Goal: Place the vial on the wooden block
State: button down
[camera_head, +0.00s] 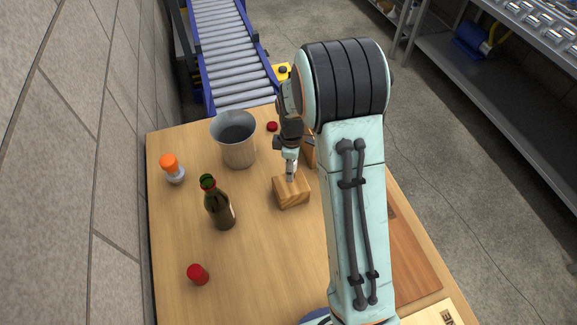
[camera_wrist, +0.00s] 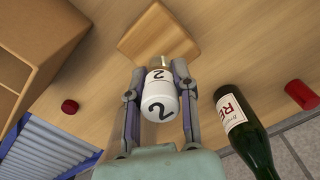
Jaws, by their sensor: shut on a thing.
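The vial (camera_wrist: 159,95) has a white label with a black "2" and a greyish end. In the wrist view it sits between the two fingers of my gripper (camera_wrist: 160,98), which is shut on it. The wooden block (camera_head: 291,191) is a light brown cuboid on the table; in the wrist view it shows just beyond the vial (camera_wrist: 155,32). In the head view my gripper (camera_head: 290,168) points down over the block's top. The fingers largely hide the vial there, and I cannot tell whether it touches the block.
A metal bucket (camera_head: 236,150), a dark green bottle (camera_head: 220,210), an orange-capped shaker (camera_head: 173,170) and a red cylinder (camera_head: 198,274) stand left of the block. A small red cap (camera_head: 272,127) lies behind. A box (camera_wrist: 35,45) is close by. The front-middle table is clear.

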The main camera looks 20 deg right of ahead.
jog(key=shift+f, duration=1.55)
jog(key=shift+f, duration=0.15)
jog(key=c, duration=0.9)
grip_release()
